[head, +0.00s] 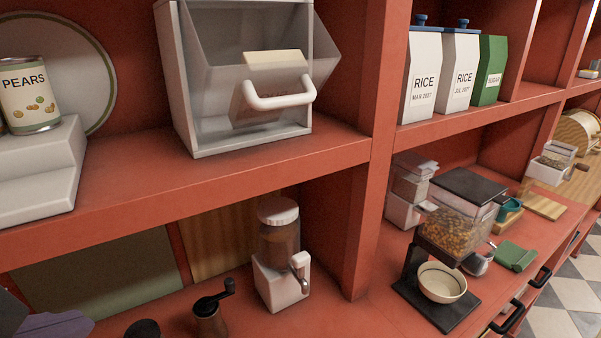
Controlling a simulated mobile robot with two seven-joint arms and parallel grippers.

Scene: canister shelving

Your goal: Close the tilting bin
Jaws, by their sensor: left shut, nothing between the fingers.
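The tilting bin (225,85) stands on the upper red shelf, near the top middle of the head view. Its see-through front is tipped outward from the white housing (183,90), so it stands open at the top. A white looped handle (283,102) and a pale label are on the front. My left gripper (58,325) shows only in part at the bottom left corner, as a purple-grey shape. It is shut and empty, well below and left of the bin, touching nothing that I can see. My right gripper is not in view.
A pears can (29,95) stands on a white step (40,165) left of the bin. A red upright post (378,140) is on its right, with rice cartons (424,75) beyond. Below are a dispenser jar (279,255) and a grinder (211,315). The shelf in front of the bin is clear.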

